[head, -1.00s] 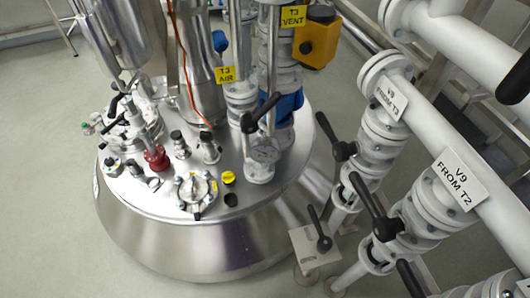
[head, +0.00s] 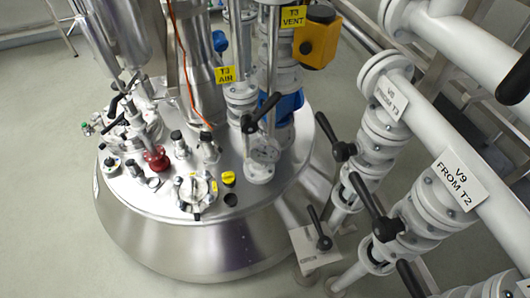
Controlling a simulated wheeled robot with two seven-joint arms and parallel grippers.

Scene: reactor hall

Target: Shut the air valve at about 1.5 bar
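The yellow T3 AIR label (head: 225,75) hangs on a white flanged pipe on top of the steel vessel. A black lever handle (head: 262,112) sits on the valve below and right of this label, slanting up to the right. Neither of my grippers is in the head view, and nothing touches the lever.
The steel vessel lid (head: 165,200) carries several fittings, including a red knob (head: 156,158). A yellow T3 VENT label (head: 292,17) and a yellow box (head: 315,38) are above right. White pipes with black levers (head: 375,210) crowd the right. Grey floor (head: 45,220) is clear at left.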

